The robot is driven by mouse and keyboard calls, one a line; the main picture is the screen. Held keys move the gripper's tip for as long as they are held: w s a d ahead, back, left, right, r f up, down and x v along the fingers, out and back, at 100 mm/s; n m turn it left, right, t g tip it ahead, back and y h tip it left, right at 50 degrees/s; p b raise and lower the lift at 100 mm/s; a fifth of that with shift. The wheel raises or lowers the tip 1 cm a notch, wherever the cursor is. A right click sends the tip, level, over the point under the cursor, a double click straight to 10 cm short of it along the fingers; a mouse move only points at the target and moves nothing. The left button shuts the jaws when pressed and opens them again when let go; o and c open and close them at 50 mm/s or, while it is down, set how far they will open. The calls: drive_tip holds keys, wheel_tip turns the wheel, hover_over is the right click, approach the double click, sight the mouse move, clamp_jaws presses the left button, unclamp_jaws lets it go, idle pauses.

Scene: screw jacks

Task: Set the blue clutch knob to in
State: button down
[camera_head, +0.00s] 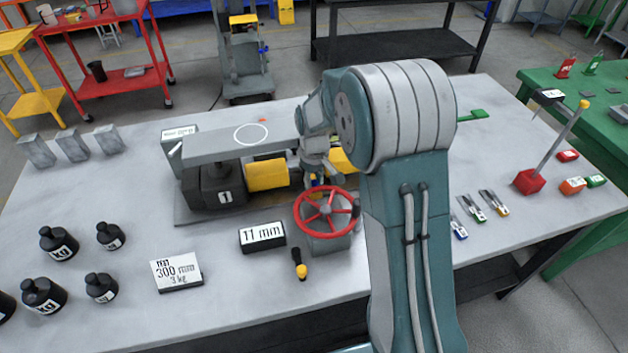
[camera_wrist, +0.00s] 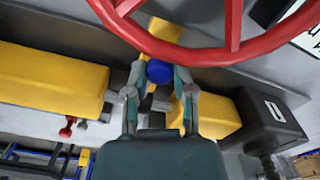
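The blue clutch knob (camera_wrist: 159,71) is a small round blue cap on the machine, just past my fingertips' middle in the wrist view. My gripper (camera_wrist: 160,76) has its two fingers apart, one on each side of the knob. I cannot tell whether either finger touches it. In the head view my gripper (camera_head: 316,172) points down behind the red handwheel (camera_head: 327,212), between the yellow blocks (camera_head: 267,175). Only a bit of blue shows there, and the knob's setting cannot be read.
The red handwheel's rim (camera_wrist: 190,55) passes very close to my fingers. A grey beam (camera_head: 235,142) lies left of my wrist. The table's front middle is mostly clear.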

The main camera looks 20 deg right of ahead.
drive_tip(key=shift+d+f, duration=0.1)
drive_tip(key=shift+d, duration=1.75)
drive_tip(key=shift+c, duration=2.2)
unclamp_jaws()
drive_tip(key=shift+d, duration=0.2)
